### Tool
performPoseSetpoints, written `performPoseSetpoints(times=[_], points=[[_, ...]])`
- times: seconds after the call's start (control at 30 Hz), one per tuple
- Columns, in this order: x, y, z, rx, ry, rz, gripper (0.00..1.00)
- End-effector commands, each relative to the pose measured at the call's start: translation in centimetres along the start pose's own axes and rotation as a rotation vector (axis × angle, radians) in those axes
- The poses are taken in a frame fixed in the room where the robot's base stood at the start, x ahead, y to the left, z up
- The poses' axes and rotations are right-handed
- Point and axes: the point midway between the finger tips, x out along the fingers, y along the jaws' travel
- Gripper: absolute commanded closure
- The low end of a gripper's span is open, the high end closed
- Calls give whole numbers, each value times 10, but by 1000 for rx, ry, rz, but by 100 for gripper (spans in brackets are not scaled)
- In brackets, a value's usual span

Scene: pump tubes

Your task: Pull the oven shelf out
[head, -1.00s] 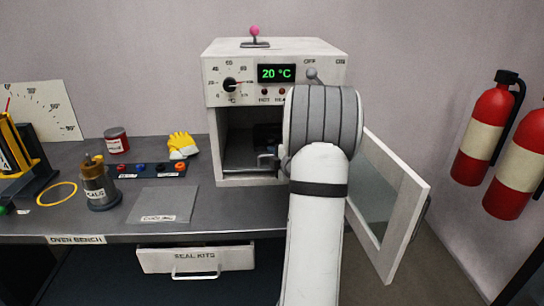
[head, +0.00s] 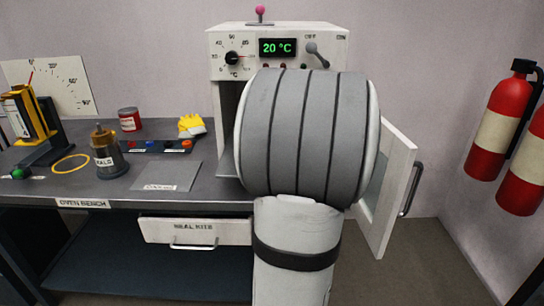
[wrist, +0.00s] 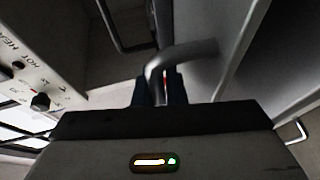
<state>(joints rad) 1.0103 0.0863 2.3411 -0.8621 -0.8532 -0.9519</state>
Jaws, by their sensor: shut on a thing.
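The white oven (head: 224,66) stands on the bench with its door (head: 397,170) swung open to the right. My gripper is hidden behind my arm in the head view, which also covers most of the oven's opening and the shelf. In the wrist view my gripper (wrist: 160,88) is shut on a thick grey bent bar, which looks like the shelf handle (wrist: 185,52). The shelf itself cannot be clearly made out, so I cannot tell how far out it is.
The oven's control panel (wrist: 35,80) is close on the left in the wrist view. Red fire extinguishers (head: 503,118) hang at the right.

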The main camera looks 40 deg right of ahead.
Motion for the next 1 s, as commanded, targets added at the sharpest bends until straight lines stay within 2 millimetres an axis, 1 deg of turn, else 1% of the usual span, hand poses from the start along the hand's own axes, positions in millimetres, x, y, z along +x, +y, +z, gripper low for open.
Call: performPoseSetpoints(times=[0.33, 0.37, 0.6, 0.63, 0.87, 1.0], points=[[-2, 0, 3, 0, -2, 1, 100], [-2, 0, 4, 0, -3, 1, 88], [-3, 0, 6, 1, -8, 1, 69], [-3, 0, 7, 1, -9, 1, 68], [-4, 0, 8, 1, -11, 2, 68], [-17, 2, 8, 1, -14, 2, 68]])
